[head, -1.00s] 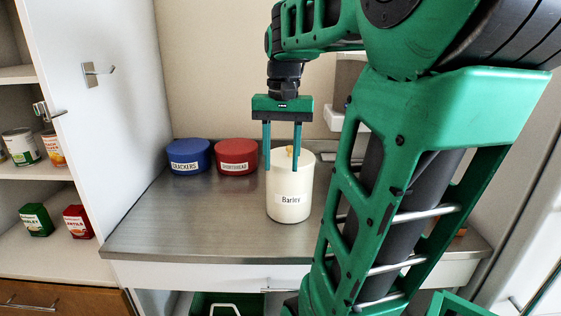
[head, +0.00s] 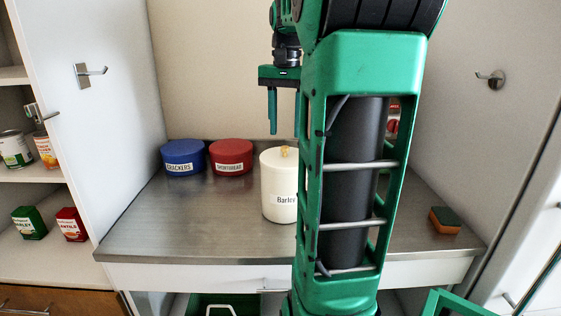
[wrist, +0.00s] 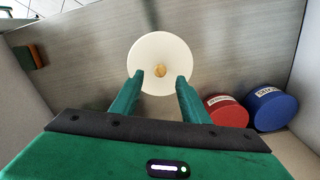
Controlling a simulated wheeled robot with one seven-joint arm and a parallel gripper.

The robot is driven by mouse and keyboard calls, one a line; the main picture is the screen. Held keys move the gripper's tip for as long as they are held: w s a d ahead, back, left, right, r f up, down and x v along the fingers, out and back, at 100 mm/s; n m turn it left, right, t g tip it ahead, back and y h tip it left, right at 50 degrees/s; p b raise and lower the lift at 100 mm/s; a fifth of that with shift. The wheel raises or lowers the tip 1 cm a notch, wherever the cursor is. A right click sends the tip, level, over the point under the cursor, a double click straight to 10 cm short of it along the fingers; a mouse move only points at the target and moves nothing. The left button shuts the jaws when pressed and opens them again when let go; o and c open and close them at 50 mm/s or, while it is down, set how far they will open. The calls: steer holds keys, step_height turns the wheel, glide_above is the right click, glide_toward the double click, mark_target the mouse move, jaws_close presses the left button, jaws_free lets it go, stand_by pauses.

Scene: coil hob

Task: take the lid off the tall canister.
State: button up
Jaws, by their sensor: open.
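The tall cream canister (head: 279,190), labelled Barley, stands upright on the metal counter. Its lid (head: 277,157) is on top, with a small yellowish knob (head: 285,151). In the wrist view the round lid (wrist: 150,50) and its knob (wrist: 160,71) show from above. My gripper (wrist: 159,79) is open and empty. The canister's right edge is also hidden by my arm.
A blue Crackers tin (head: 183,160) and a red Shortbread tin (head: 231,158) stand left of the canister at the back. A green and orange sponge (head: 445,220) lies at the counter's right. The front left of the counter (head: 190,230) is bare.

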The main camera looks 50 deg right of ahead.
mark_target(285, 146)
steer(key=shift+w+f, duration=0.1)
steer(key=shift+f, duration=2.5)
jaws_close()
